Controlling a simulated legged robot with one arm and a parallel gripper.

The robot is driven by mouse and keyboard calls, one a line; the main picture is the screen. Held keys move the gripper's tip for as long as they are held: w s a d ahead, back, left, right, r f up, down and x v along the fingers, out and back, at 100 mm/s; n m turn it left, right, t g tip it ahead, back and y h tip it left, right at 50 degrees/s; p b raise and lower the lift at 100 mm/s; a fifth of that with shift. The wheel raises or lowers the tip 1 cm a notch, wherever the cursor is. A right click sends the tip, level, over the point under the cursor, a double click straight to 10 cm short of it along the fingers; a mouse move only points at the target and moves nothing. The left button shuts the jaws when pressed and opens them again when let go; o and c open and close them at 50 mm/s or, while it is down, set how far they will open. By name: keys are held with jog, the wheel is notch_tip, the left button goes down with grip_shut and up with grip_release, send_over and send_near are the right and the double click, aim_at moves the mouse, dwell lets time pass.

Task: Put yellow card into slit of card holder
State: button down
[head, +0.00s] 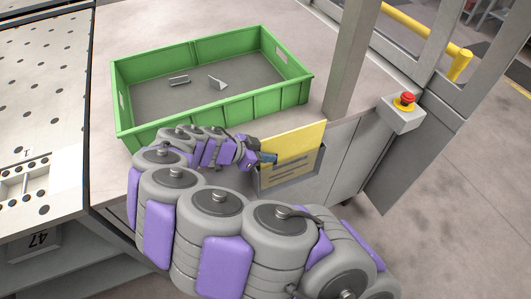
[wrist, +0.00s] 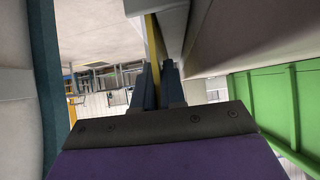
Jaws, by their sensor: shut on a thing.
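The yellow card (head: 298,140) stands upright and slightly tilted at the side of the cabinet in the head view. My gripper (head: 268,157) is shut on its left edge. The grey card holder (head: 312,183) is on the cabinet's side, right below the card. The card's lower part meets the holder's opening, where a darker face with grey lines shows; I cannot tell how deep the card sits. In the wrist view, the card shows edge-on as a thin yellow strip (wrist: 153,45) by my fingertips (wrist: 159,75). The holder's slit is hard to make out there.
A green crate (head: 212,111) with a few small metal parts stands on the table behind my arm. A grey post (head: 351,60) rises behind the card. A red emergency button (head: 405,101) on a grey box is to the right. Open floor lies at the lower right.

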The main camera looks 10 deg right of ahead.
jog(key=shift+f, duration=0.7)
jog(key=c, duration=1.1)
grip_release()
jog(key=shift+f, duration=0.1)
jog(key=shift+p+v, duration=1.55)
jog(key=shift+v, duration=7.15)
jog(key=shift+w, duration=0.1)
